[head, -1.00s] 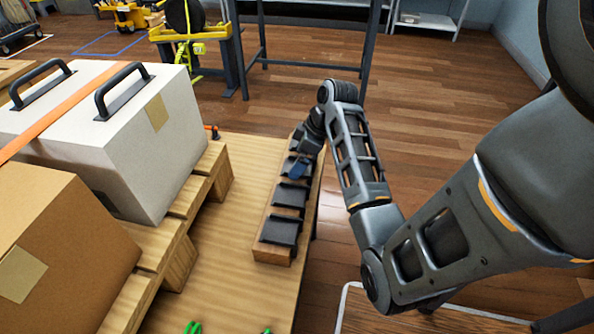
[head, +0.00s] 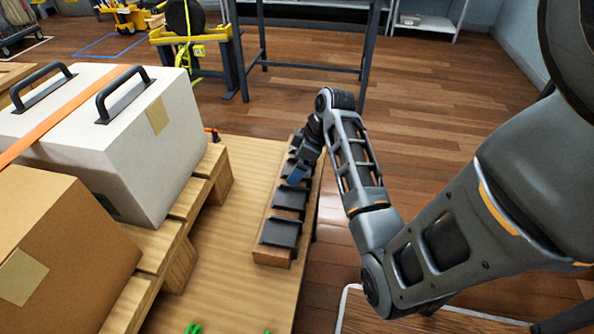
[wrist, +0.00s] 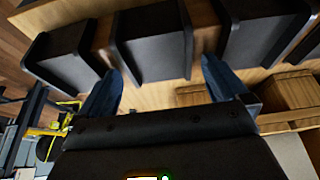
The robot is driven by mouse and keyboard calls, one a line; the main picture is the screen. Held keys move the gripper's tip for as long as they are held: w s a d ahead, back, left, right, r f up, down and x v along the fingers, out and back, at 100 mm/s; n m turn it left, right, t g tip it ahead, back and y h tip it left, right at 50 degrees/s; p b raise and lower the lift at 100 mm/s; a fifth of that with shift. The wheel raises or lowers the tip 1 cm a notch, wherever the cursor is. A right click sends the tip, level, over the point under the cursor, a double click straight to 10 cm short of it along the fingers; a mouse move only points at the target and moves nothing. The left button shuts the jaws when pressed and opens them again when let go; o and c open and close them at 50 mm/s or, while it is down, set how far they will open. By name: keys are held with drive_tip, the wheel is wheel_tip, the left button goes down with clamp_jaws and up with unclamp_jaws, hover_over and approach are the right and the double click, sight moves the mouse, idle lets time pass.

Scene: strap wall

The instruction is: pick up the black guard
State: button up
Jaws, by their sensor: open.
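Several black guards sit in a row on a wooden rail, with one guard (head: 279,232) at the near end and another (head: 291,198) behind it. My gripper (head: 293,178) is over the row, just beyond the second guard from the near end. In the wrist view, my gripper (wrist: 160,80) is open, its two blue fingers pointing at a middle guard (wrist: 153,42) that lies between them. Other guards show to its left (wrist: 62,58) and right (wrist: 258,32). Whether the fingers touch the middle guard I cannot tell.
The wooden rail (head: 272,255) lies along the right edge of a wooden table (head: 235,285). A pallet (head: 188,225) with a white case (head: 150,150) and a cardboard box (head: 65,240) stands to the left. An orange strap (head: 60,115) crosses the case.

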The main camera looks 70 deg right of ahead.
drive_tip(key=shift+c, duration=0.3)
drive_tip(key=c, duration=1)
drive_tip(key=shift+r, duration=0.1)
drive_tip(key=shift+r+b, duration=0.2)
drive_tip(key=shift+b, duration=0.1)
drive_tip(key=s+r+p, duration=0.1)
drive_tip(key=s+r, duration=0.1)
drive_tip(key=s, duration=0.2)
drive_tip(key=s+r+p, duration=0.1)
drive_tip(key=s+r, duration=0.2)
drive_tip(key=s, duration=0.2)
drive_tip(key=s+d+r+p, duration=0.1)
drive_tip(key=s+r, duration=0.2)
drive_tip(key=s, duration=0.2)
